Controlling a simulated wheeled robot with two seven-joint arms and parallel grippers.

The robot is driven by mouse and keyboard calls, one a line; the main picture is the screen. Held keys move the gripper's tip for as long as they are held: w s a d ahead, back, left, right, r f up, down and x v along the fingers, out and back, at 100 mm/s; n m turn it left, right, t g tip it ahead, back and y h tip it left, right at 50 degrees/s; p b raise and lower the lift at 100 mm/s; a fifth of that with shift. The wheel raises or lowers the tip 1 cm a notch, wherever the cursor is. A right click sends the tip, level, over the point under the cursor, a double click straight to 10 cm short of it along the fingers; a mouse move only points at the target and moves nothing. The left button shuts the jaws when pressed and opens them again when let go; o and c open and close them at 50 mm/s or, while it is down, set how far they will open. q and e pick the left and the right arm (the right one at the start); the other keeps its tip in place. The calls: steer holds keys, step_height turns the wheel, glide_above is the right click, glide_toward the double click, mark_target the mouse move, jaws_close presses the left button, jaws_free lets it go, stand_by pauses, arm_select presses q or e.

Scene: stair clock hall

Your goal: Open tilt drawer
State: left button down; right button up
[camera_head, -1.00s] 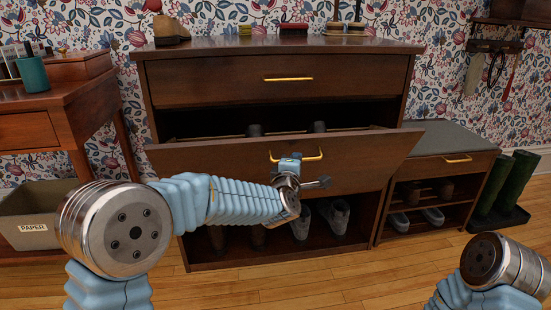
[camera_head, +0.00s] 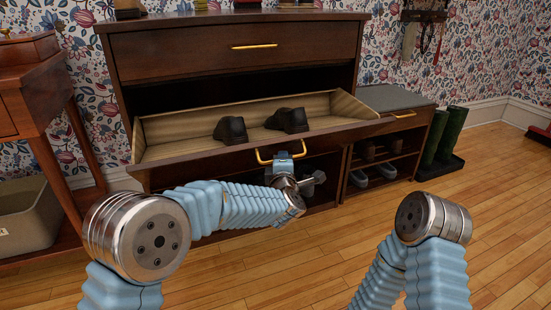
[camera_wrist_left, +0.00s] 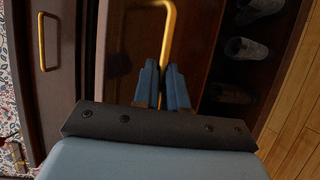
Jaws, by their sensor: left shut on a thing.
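The tilt drawer (camera_head: 215,165) of the dark wood cabinet is tipped far out, and its pale inside shows. A pair of dark shoes (camera_head: 232,130) sits in it. Its brass handle (camera_head: 265,156) is on the front near the top edge. My left gripper (camera_head: 285,163) is at this handle.
A closed upper drawer with a brass handle (camera_head: 254,46) is above. A bench with a grey cushion (camera_head: 392,98) and green boots (camera_head: 445,137) stand to the right. A wooden desk (camera_head: 40,95) and a bin (camera_head: 28,215) are at left. The wooden floor in front is clear.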

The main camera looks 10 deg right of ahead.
arm_select(q)
steer(key=shift+w+a+f, duration=0.15)
steer(key=shift+a+f, duration=0.2)
steer(key=shift+f, duration=0.1)
steer(key=c, duration=1.2)
jaws_free()
steer(key=shift+w, duration=0.1)
steer(key=shift+d+r, duration=0.3)
steer(key=shift+r, duration=0.05)
steer(key=shift+s, duration=0.2)
steer(key=s, duration=0.4)
steer(key=s+a, duration=0.1)
steer(key=s, duration=0.8)
steer(key=shift+s+a+r+p, duration=0.25)
steer(key=shift+a+r+p, duration=0.05)
steer(key=shift+f, duration=0.1)
